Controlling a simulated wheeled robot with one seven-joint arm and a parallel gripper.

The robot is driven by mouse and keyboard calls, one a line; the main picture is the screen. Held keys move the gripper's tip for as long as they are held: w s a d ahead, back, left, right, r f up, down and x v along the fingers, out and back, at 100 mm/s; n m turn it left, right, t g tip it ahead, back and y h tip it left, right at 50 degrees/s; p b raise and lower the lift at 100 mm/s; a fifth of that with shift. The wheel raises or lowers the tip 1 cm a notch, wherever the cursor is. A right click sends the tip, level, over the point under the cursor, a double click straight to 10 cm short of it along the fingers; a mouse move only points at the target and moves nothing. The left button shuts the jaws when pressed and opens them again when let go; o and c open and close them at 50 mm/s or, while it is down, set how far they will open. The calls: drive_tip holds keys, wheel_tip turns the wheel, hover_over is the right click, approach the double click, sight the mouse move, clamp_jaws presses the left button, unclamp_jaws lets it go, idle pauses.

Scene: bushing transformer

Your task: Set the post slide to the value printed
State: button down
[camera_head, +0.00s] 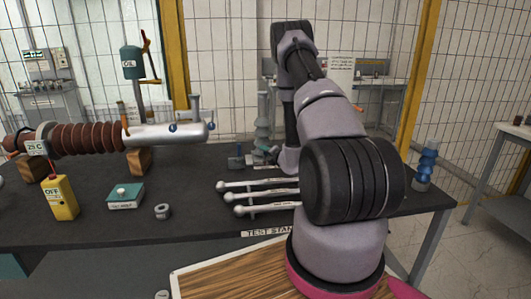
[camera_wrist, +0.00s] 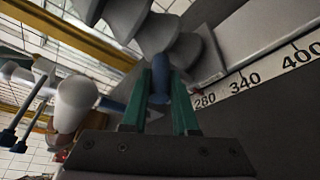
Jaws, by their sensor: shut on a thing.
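In the wrist view, my gripper (camera_wrist: 160,95) has its two green fingers shut on a blue knob (camera_wrist: 160,68). The knob is at the foot of a grey ribbed post (camera_wrist: 165,32). I cannot read a printed target value in either view.

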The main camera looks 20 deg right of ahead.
idle(0.8)
drive_tip(key=s+d, duration=0.1)
drive_tip(key=d, duration=0.3)
drive_tip(key=s+d, duration=0.1)
drive_tip(key=d, duration=0.2)
drive_tip(key=s+d, duration=0.1)
drive_tip(key=d, duration=0.3)
drive_tip(key=shift+s+d, duration=0.2)
drive_tip(key=shift+d, duration=0.1)
drive_tip(key=c, duration=0.7)
unclamp_jaws()
drive_tip(key=v, duration=1)
drive_tip(key=shift+s, duration=0.35)
